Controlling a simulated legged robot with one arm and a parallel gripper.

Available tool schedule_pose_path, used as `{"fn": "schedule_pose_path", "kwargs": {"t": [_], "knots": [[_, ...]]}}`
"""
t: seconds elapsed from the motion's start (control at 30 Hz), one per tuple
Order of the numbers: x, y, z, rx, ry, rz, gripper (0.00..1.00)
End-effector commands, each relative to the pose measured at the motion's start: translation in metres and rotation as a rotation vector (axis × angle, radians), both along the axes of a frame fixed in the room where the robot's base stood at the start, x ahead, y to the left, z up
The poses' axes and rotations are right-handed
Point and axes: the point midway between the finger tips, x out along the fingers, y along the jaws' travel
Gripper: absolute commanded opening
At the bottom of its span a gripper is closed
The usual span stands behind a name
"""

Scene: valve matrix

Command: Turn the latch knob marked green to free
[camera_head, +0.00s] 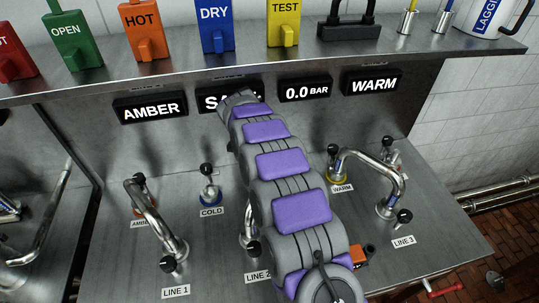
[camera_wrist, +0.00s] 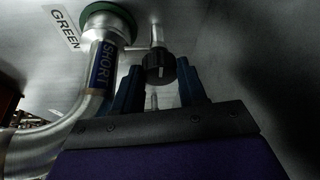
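In the wrist view, a green collar (camera_wrist: 108,18) sits at the base of a silver pipe, beside a label (camera_wrist: 65,30) reading GREEN. A black ribbed knob (camera_wrist: 159,68) with a thin metal pin at its side stands just right of this collar. My gripper (camera_wrist: 158,88) is open, its two dark blue fingers on the left and right of the knob. Whether either finger touches the knob, I cannot tell. In the head view my purple and grey arm covers the middle of the bench; the gripper and the green-marked knob cannot be made out there.
The silver pipe (camera_wrist: 98,82) with a SHORT band runs close left of my gripper. In the head view, bent pipes at LINE 1 (camera_head: 160,222) and LINE 3 (camera_head: 392,178) flank my arm. A shelf (camera_head: 240,67) with coloured tags and a display row stand behind.

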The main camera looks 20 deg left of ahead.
Motion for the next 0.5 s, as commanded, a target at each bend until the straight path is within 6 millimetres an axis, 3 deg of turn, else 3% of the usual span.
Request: {"fn": "schedule_pose_path", "kwargs": {"t": [0.27,0.5], "knots": [[0.0000,0.0021,-0.0005,0.000,0.000,0.001,0.11],[0.0003,0.0024,-0.0002,0.002,0.000,0.074,0.11]]}}
